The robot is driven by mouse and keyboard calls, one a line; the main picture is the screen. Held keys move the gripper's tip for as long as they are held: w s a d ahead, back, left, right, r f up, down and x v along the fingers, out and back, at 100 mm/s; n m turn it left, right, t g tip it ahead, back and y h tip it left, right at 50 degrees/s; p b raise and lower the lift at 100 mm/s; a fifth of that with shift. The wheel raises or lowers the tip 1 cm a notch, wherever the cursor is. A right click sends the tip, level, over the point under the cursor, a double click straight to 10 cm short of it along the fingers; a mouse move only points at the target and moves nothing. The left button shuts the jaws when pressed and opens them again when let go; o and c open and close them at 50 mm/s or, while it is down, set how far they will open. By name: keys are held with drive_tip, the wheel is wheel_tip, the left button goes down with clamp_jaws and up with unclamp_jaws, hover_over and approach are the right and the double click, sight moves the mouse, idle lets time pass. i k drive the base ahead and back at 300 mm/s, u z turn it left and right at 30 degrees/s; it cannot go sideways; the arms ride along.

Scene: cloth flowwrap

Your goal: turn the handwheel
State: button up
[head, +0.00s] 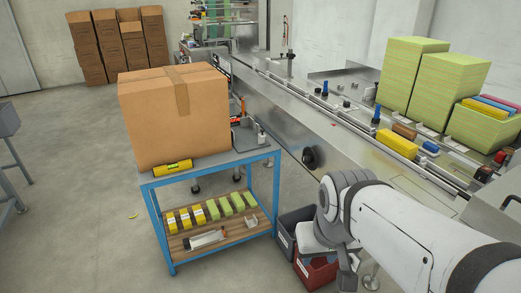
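A small black round handwheel (309,157) sits on the steel side panel of the long machine (345,165), just right of the blue cart. My arm reaches in from the lower right. My gripper (328,262) hangs below and a little right of the handwheel, apart from it in the picture, over the bins on the floor. Its fingers are partly hidden by my wrist, and I cannot make out the gap between them. I see nothing held in it.
A blue-framed cart (158,222) carries a large cardboard box (172,120) and a yellow level (172,168). A dark bin (287,235) and a red bin (312,274) stand beneath my gripper. Green stacks (411,70) stand on the machine.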

sight(309, 158)
drive_tip(key=i, duration=1.5)
